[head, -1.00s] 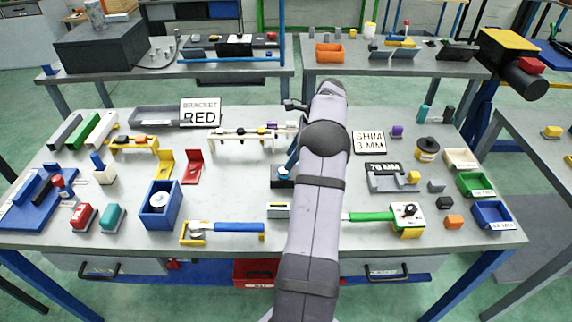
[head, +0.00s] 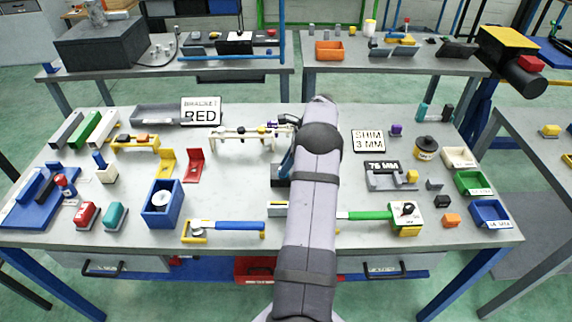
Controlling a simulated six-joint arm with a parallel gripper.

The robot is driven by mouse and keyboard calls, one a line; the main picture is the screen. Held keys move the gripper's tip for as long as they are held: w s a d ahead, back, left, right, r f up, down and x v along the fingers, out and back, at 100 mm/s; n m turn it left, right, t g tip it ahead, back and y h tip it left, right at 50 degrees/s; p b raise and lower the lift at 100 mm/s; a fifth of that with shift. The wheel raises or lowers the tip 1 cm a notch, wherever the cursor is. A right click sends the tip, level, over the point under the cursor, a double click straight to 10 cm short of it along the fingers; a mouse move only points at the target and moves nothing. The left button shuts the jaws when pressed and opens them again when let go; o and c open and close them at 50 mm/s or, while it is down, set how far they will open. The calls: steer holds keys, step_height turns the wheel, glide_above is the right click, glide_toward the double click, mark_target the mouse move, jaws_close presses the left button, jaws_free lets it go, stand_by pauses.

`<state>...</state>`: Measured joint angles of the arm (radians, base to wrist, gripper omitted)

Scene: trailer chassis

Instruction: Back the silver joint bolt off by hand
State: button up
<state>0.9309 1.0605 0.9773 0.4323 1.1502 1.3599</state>
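A cream chassis frame (head: 232,136) stands on the far middle of the bench, with small dark, yellow and purple parts along its top. I cannot single out the silver joint bolt at this size; the right end of the frame is close to my arm and partly covered. The dark end of my gripper (head: 287,121) shows at the left of my arm, by that right end. Its fingertips are too small and hidden to tell whether they are open, or whether they touch anything.
A blue-handled tool (head: 240,226) and a green-handled tool (head: 365,215) lie at the front. A dark block (head: 279,175) stands close left of my arm. A SHIM sign (head: 368,141) stands at the right, a BRACKET RED sign (head: 201,110) at the left. Bare bench lies left of the block.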

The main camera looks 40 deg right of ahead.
steer(key=shift+w+d+n+g+y+p, duration=0.1)
steer(key=shift+n+g+y+p, duration=0.1)
steer(key=shift+n, duration=0.7)
steer(key=shift+w+d+n+g+y+p, duration=0.1)
steer(key=shift+n+g+y+p, duration=0.1)
steer(key=shift+n, duration=1.2)
steer(key=shift+s, duration=0.1)
steer(key=o, duration=1.1)
steer(key=shift+c, duration=0.2)
steer(key=shift+r, duration=0.75)
step_height(320, 180, up, 9)
steer(key=p, duration=0.7)
steer(key=shift+f, duration=0.2)
steer(key=shift+a, duration=0.1)
